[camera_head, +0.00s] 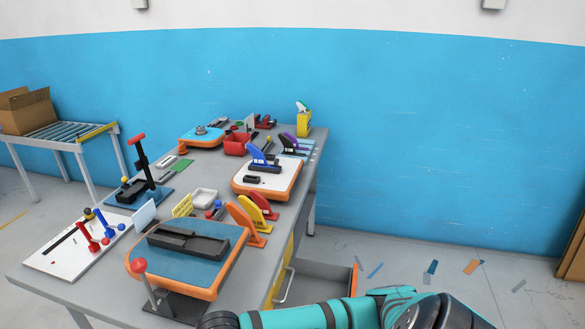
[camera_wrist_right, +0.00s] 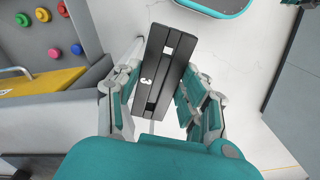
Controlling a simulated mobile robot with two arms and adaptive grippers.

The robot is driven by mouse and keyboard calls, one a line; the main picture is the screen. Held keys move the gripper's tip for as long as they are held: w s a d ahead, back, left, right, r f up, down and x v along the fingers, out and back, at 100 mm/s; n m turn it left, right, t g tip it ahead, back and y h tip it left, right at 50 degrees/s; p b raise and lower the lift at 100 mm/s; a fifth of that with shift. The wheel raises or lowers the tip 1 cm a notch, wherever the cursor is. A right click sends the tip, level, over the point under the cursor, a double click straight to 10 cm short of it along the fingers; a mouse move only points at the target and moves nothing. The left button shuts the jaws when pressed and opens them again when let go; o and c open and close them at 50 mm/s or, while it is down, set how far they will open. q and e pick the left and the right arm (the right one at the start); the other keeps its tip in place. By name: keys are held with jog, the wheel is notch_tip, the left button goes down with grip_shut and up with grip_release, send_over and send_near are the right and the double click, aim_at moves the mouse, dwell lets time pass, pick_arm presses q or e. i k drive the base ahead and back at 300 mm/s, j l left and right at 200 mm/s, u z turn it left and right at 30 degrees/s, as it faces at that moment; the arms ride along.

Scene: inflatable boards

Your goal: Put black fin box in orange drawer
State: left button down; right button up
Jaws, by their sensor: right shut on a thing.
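A long black fin box (camera_wrist_right: 163,58) with slots and a white 3 is held between the fingers of my right gripper (camera_wrist_right: 160,82) in the right wrist view. My right arm (camera_head: 340,313) crosses the bottom of the head view; its gripper is out of that view. An open drawer (camera_head: 310,286) with a grey inside and an orange edge (camera_head: 355,280) sticks out to the right of the bench, partly hidden by my arm. Another black fin box (camera_head: 187,241) lies on a blue board with an orange rim. My left gripper is not in view.
The grey bench (camera_head: 224,190) is crowded with boards, coloured fins and tools. A yellow front (camera_head: 281,275) with a handle is on its side. A roller table (camera_head: 62,135) with a cardboard box (camera_head: 27,112) stands left. Small coloured pieces lie on the floor at right.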

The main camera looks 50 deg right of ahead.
aim_at(319, 297)
jog(key=l+u, duration=0.15)
jog(key=l, duration=0.25)
jog(key=k+l+u, duration=0.15)
jog(key=l, duration=0.2)
jog(key=k+l+u, duration=0.15)
jog(key=l, duration=0.25)
jog(key=l+u, duration=0.1)
jog(key=l, duration=0.25)
jog(key=k+l+u, duration=0.15)
jog(key=l, duration=0.2)
jog(key=k+l+u, duration=0.25)
jog(key=l, duration=0.3)
jog(key=k+l, duration=0.1)
jog(key=l, duration=0.25)
jog(key=k+l+u, duration=0.15)
jog(key=l, duration=0.6)
jog(key=k+l+u, duration=0.15)
jog(key=l, duration=0.2)
jog(key=k+l+u, duration=0.1)
jog(key=l, duration=0.25)
jog(key=k, duration=0.1)
